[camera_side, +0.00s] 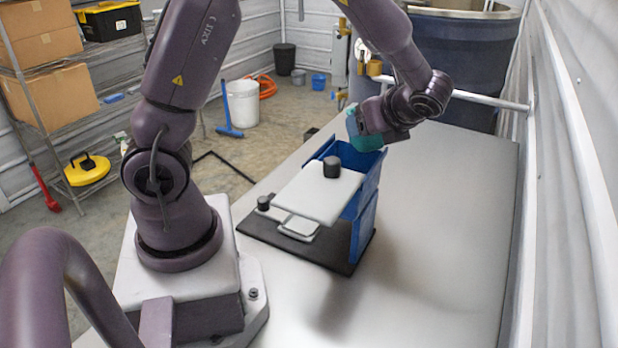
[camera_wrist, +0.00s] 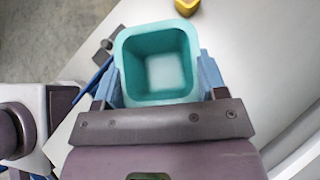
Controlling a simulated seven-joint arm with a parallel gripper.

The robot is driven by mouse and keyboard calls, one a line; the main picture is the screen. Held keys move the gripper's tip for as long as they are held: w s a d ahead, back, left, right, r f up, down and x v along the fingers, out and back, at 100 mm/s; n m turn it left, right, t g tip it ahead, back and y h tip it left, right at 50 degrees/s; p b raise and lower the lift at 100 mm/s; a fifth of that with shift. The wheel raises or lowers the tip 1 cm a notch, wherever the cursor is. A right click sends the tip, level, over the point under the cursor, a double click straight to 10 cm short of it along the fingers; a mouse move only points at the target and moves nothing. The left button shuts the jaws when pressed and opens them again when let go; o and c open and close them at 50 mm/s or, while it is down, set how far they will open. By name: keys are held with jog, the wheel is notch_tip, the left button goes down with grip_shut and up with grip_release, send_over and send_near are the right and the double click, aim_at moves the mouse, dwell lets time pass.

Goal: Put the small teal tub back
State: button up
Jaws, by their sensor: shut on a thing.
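The small teal tub (camera_side: 367,143) is held by my gripper (camera_side: 362,130) in the side view, above the far rim of the blue hopper (camera_side: 365,215). The tub appears tilted, and part of it is hidden by my gripper. In the wrist view my gripper (camera_wrist: 159,82) is shut on the tub (camera_wrist: 158,42), with a finger at each side. The camera looks into its square mouth; the inside shows teal walls and a pale bottom, with no clear contents. Whether the tub touches the hopper cannot be told.
A white plate (camera_side: 312,197) with a dark knob (camera_side: 332,167) sits on the hopper's near side. A black base (camera_side: 345,267) lies under it. The grey table (camera_side: 450,230) is clear to the right. A yellow object (camera_wrist: 187,6) shows at the wrist view's top edge.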

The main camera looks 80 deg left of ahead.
jog(key=s+a+f+m+t, duration=0.2)
jog(key=a+f, duration=0.2)
jog(key=a, duration=0.5)
jog(key=s+a+f+m+t, duration=0.2)
jog(key=a+f, duration=0.2)
jog(key=a, duration=0.5)
jog(key=shift+s+a+f+m+t+h, duration=0.1)
jog(key=shift+s+a+f+m+t, duration=0.45)
jog(key=shift+f, duration=1.75)
jog(key=shift+s+a+f+m+g+h, duration=0.15)
jog(key=shift+s+f, duration=0.9)
jog(key=shift+f, duration=1.25)
jog(key=shift+s+a+f+m+t+h, duration=0.2)
jog(key=shift+s+f, duration=0.6)
jog(key=shift+f, duration=1.5)
jog(key=shift+f, duration=0.15)
jog(key=o, duration=0.9)
jog(key=shift+c, duration=0.2)
